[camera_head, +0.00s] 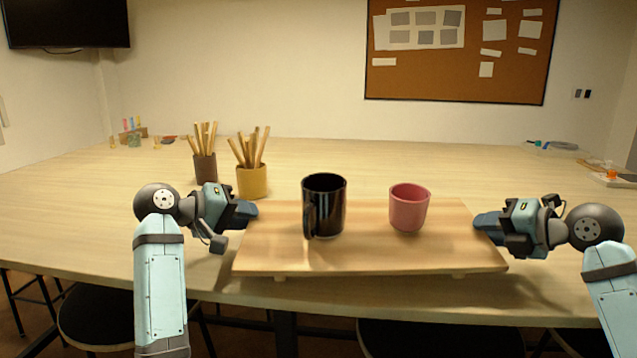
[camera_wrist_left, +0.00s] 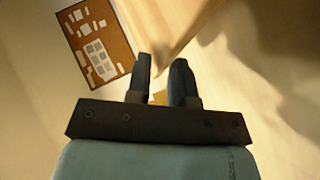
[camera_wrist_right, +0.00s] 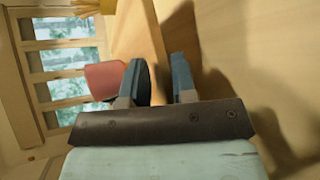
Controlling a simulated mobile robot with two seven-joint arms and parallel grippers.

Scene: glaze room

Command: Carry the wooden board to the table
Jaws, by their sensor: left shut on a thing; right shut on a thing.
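The wooden board (camera_head: 370,258) is in the middle of the head view, over the near edge of the table (camera_head: 500,165). Two small feet show under its front edge. A black mug (camera_head: 325,205) and a pink cup (camera_head: 409,208) stand upright on it. My left gripper (camera_head: 250,211) is shut on the board's left end; its fingers (camera_wrist_left: 164,80) show in the left wrist view. My right gripper (camera_head: 482,222) is shut on the board's right end; its fingers (camera_wrist_right: 160,80) show in the right wrist view. I cannot tell whether the board's feet touch the table.
A brown pot (camera_head: 205,169) and a yellow pot (camera_head: 252,181) with wooden sticks stand behind the board's left end. Small items (camera_head: 135,133) lie at the far left, others (camera_head: 610,176) at the right. Stools (camera_head: 95,318) stand below the front edge. The table's middle is clear.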

